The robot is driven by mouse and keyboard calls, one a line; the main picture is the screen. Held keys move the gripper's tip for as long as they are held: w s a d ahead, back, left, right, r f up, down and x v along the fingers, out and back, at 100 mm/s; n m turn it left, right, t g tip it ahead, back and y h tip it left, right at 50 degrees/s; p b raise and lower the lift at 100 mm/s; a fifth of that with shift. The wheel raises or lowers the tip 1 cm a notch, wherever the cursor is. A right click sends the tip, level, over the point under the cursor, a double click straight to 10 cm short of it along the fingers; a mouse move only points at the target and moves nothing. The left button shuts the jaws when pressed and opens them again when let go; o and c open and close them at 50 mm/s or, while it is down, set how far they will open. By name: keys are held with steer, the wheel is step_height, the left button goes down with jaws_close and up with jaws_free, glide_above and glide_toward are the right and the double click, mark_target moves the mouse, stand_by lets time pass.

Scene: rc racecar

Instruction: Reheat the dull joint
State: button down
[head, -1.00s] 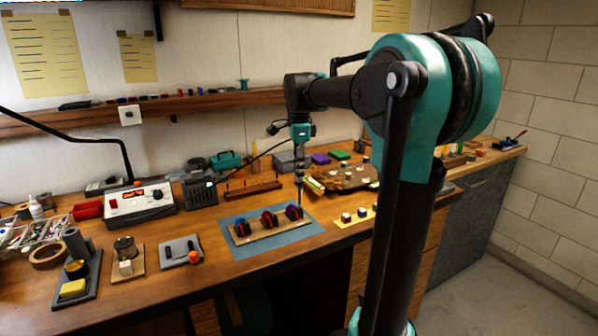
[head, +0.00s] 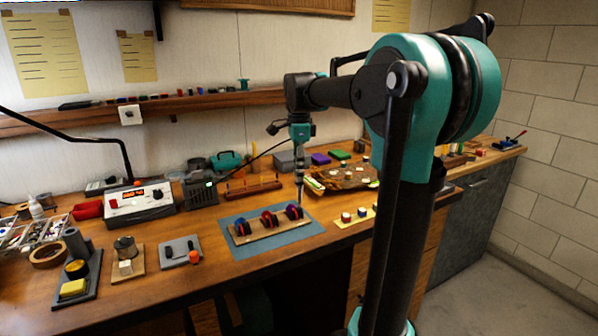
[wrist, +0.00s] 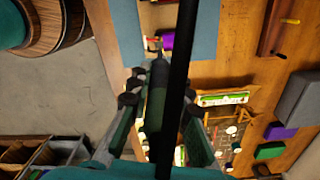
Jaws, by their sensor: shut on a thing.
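My gripper (wrist: 157,98) is shut on a dark, pen-like tool (wrist: 158,80), which looks like a soldering iron. In the head view the tool (head: 299,180) hangs upright below my wrist. The strip lies on a blue mat (head: 240,248). The joints on the pieces are too small to judge. In the wrist view a black cable (wrist: 180,90) crosses in front of the tool and hides part of it.
A station with a lit red display (head: 140,204) and a black box with a green light (head: 200,190) stand left. A holder with a yellow sponge (head: 73,287) is at front left.

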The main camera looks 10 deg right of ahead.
steer(key=shift+r, duration=0.1)
steer(key=shift+r, duration=2.95)
steer(key=shift+s, duration=0.1)
